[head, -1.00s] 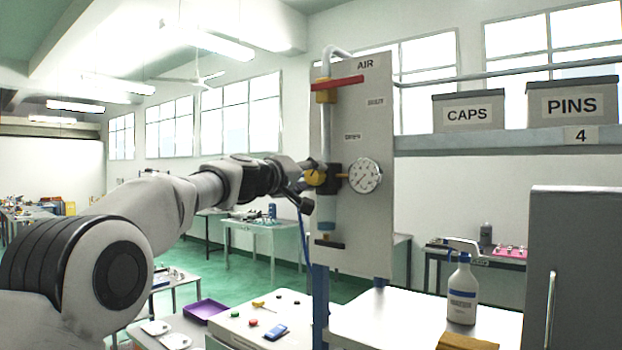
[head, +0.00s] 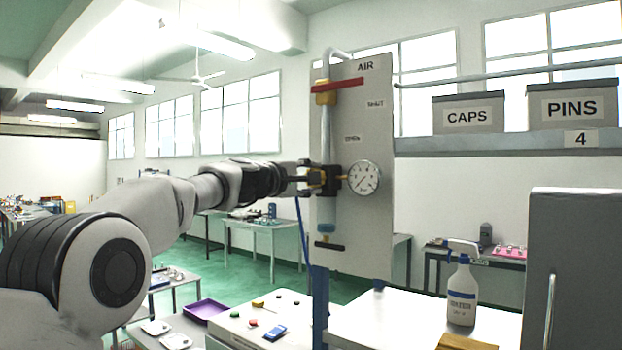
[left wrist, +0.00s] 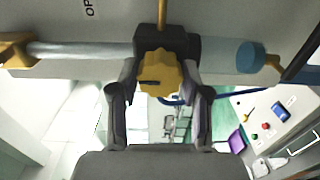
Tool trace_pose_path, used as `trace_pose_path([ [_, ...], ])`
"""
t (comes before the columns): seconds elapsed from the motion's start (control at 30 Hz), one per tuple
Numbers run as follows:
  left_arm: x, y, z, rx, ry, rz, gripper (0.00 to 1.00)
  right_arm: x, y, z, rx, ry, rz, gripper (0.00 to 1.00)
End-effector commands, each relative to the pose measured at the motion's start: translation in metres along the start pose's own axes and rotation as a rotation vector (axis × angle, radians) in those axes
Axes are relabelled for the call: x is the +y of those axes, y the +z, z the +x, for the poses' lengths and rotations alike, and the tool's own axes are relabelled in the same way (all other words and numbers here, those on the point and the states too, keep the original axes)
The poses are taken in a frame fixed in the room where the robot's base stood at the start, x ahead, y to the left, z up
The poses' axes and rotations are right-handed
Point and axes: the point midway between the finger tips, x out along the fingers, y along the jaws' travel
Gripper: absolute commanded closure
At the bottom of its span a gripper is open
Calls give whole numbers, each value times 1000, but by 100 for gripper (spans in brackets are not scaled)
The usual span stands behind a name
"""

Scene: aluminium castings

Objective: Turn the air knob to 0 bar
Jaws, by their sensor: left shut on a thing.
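The yellow air knob (left wrist: 158,74) sits on the black regulator block (left wrist: 181,44) in the left wrist view, with a dark mark across its face. My left gripper (left wrist: 160,88) is shut on the knob, with one finger on each side. In the head view, my left gripper (head: 306,179) reaches the regulator from the left and mostly hides the knob. The round white pressure gauge (head: 364,177) is right of the regulator, its needle too small to read surely. My right gripper is in neither view.
The grey AIR panel (head: 362,110) carries a red-handled valve (head: 338,85) above and a dark handle (head: 329,245) below. A spray bottle (head: 461,292) stands on the white table at right. A grey cabinet (head: 575,260) fills the right edge.

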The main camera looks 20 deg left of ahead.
Motion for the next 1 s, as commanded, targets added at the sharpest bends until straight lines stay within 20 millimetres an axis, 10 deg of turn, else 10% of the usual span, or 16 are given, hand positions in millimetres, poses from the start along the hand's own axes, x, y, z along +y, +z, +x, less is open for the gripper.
trace_pose_path([
  [0.4, 1, 0, 0, 1, 2, -10, 88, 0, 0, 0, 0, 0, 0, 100],
  [0.43, 1, 0, 0, 1, 2, -9, 46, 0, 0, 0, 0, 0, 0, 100],
  [0.5, 1, 0, 0, 1, 1, -9, 29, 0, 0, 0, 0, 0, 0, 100],
  [1.0, 2, -1, -20, 1, 1, -11, 29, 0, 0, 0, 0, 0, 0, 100],
])
